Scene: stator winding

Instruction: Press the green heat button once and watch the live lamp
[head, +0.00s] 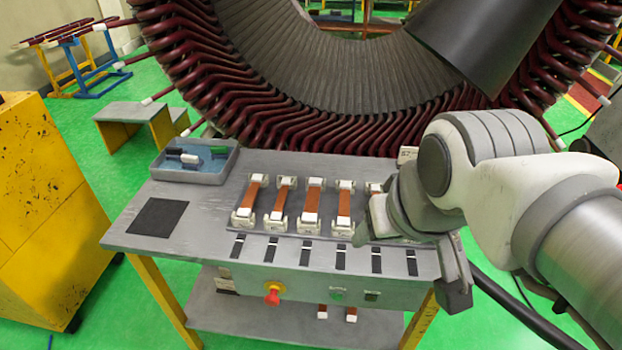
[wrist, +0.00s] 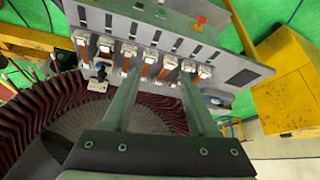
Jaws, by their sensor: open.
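The green heat button (head: 337,294) is on the front panel of the grey bench, right of a red knob. A small dark square fitting (head: 371,296) sits right of it; I cannot tell whether it is the live lamp, and it shows no glow. My gripper (head: 372,222) is above the right part of the bench top, higher than the button and not touching it. In the wrist view my gripper (wrist: 158,85) is open, with nothing between its two fingers.
The red knob (head: 272,294) on a yellow base is left of the button. Several copper bars in white clamps (head: 312,203) stand on the bench top. A grey-blue tray (head: 196,160) is at its back left. The large stator (head: 330,120) rises behind. A yellow cabinet (head: 45,200) stands left.

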